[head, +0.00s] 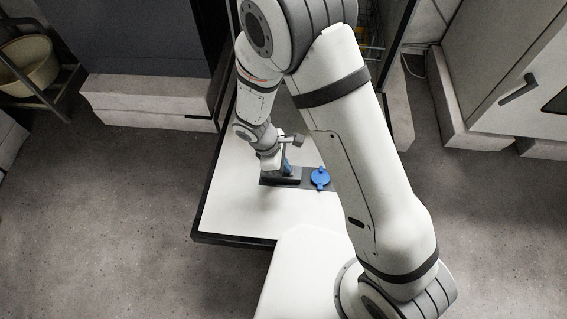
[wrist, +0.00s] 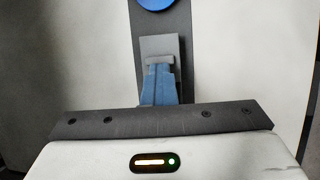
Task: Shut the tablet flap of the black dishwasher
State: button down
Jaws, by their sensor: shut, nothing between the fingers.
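The black dishwasher's door (head: 235,205) is folded down, its white inner face up and its edge black. On it sits a dark dispenser panel (wrist: 146,22) with a round blue cap (head: 320,177); the cap also shows at the top of the wrist view (wrist: 158,4). A lighter grey piece, seemingly the tablet flap (wrist: 161,44), lies on the panel below the cap. My gripper (wrist: 160,72) is shut and empty, its blue fingers together over the grey piece. In the head view my gripper (head: 287,168) is at the panel, left of the cap. Contact and the flap's angle are unclear.
A rack (head: 372,22) shows inside the dishwasher behind my arm. A white cabinet with a dark handle (head: 519,89) stands at the right. A shelf with a beige bowl (head: 28,62) stands at the far left. The floor left of the door is clear.

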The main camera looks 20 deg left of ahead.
jog(key=a, duration=0.2)
jog(key=a+p, duration=0.1)
jog(key=shift+s+a+r, duration=0.1)
jog(key=shift+s+a, duration=0.05)
jog(key=shift+s, duration=0.1)
jog(key=s+a+r+p, duration=0.2)
jog(key=a+r, duration=0.7)
jog(key=b+x, duration=0.4)
jog(key=x, duration=0.7)
jog(key=shift+w+r+b, duration=0.1)
jog(key=shift+w+b, duration=0.05)
jog(key=shift+b, duration=0.2)
jog(key=shift+w+d+r+b, duration=0.15)
jog(key=shift+d+b, duration=0.1)
jog(key=shift+d, duration=0.35)
jog(key=shift+w+d+r+b, duration=0.1)
jog(key=shift+d+r+b, duration=0.1)
jog(key=shift+d, duration=0.45)
jog(key=shift+w+d+r, duration=0.1)
jog(key=shift+d, duration=0.5)
